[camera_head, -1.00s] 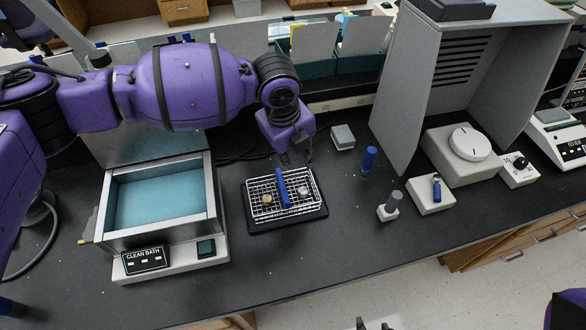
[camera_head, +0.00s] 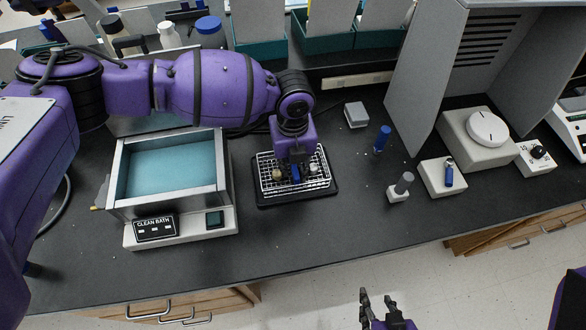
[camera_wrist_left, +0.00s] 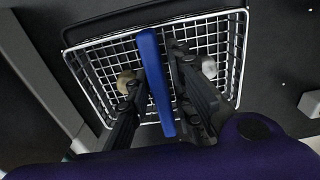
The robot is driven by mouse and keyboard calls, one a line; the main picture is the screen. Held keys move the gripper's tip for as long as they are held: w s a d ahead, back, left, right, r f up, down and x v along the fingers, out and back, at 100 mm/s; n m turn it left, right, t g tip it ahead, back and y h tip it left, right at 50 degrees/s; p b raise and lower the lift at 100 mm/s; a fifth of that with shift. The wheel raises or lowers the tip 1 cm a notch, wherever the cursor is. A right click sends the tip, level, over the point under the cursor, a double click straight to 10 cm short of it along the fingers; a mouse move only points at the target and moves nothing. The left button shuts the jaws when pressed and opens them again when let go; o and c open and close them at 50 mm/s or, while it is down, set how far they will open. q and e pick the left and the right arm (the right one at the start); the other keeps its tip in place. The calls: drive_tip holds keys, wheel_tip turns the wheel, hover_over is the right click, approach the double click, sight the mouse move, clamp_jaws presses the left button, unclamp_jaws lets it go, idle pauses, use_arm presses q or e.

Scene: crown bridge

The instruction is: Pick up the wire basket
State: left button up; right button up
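The wire basket (camera_head: 266,184) is a white wire mesh tray with a blue handle bar (camera_head: 295,175). It rests on a black tray (camera_head: 318,192) on the dark bench and holds a brass-coloured piece (camera_head: 277,174) and a pale silvery piece (camera_head: 314,168). My left gripper (camera_head: 296,163) is low over the basket, pointing down. In the left wrist view its fingers (camera_wrist_left: 157,84) are apart, one on each side of the blue handle (camera_wrist_left: 153,70), with gaps visible. My right gripper (camera_head: 377,297) is open and empty at the bottom, in front of the bench.
The clean bath (camera_head: 226,190) stands just left of the basket. A grey hood (camera_head: 425,75) is further right. Bench in front of the basket is clear.

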use_arm(q)
drive_tip(key=shift+w, duration=0.1)
clamp_jaws()
idle(0.4)
